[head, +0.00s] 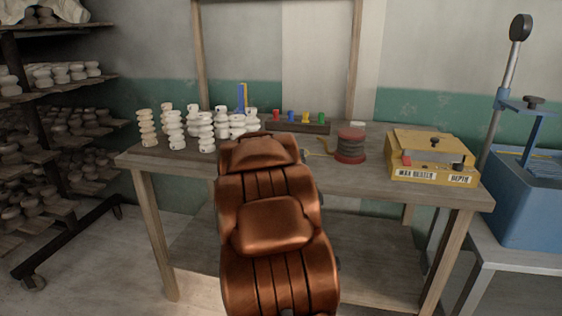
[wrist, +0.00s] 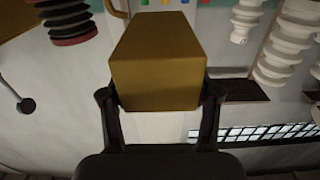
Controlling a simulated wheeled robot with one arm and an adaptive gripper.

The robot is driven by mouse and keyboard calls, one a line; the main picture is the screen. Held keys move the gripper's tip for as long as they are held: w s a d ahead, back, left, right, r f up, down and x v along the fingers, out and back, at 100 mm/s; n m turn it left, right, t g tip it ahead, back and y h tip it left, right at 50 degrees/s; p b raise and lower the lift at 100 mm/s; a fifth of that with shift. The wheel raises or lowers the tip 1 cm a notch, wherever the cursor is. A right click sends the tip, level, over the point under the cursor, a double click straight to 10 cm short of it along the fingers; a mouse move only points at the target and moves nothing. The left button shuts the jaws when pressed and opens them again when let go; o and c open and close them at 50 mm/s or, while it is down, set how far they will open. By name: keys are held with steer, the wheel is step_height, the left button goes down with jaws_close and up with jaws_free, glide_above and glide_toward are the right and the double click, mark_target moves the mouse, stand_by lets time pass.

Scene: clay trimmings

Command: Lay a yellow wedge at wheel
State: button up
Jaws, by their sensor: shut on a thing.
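In the wrist view, my gripper (wrist: 160,96) is shut on a yellow wedge (wrist: 158,62), a dull ochre block with a finger on each side. The block hides what lies straight behind it. In the head view, my brown arm covers the middle of the table, and neither the gripper nor the wedge shows there.
A wooden table (head: 392,205) bears white stacked insulators (head: 206,132), a red-ended spool (head: 350,146), a yellow box (head: 432,168) and a rack with coloured pegs (head: 298,125). Shelves (head: 45,90) stand left, a blue machine (head: 540,205) right.

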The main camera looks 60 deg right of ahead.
steer(key=shift+w+d, duration=0.2)
steer(key=shift+w, duration=0.6)
steer(key=shift+w+d+f, duration=0.15)
steer(key=shift+w+d, duration=0.05)
steer(key=shift+w, duration=0.35)
steer(key=shift+w+d+f, duration=0.1)
steer(key=shift+w+d, duration=0.05)
steer(key=shift+w, duration=0.4)
steer(key=shift+f, duration=1.6)
steer(key=shift+f, duration=0.2)
steer(key=o, duration=1.4)
steer(key=shift+o, duration=0.2)
steer(key=shift+r, duration=0.1)
steer(key=shift+s+a+r, duration=0.1)
steer(key=shift+a, duration=0.05)
steer(key=shift+s+a, duration=0.1)
steer(key=shift+a, duration=0.2)
steer(key=v, duration=1.1)
steer(key=shift+b, duration=0.35)
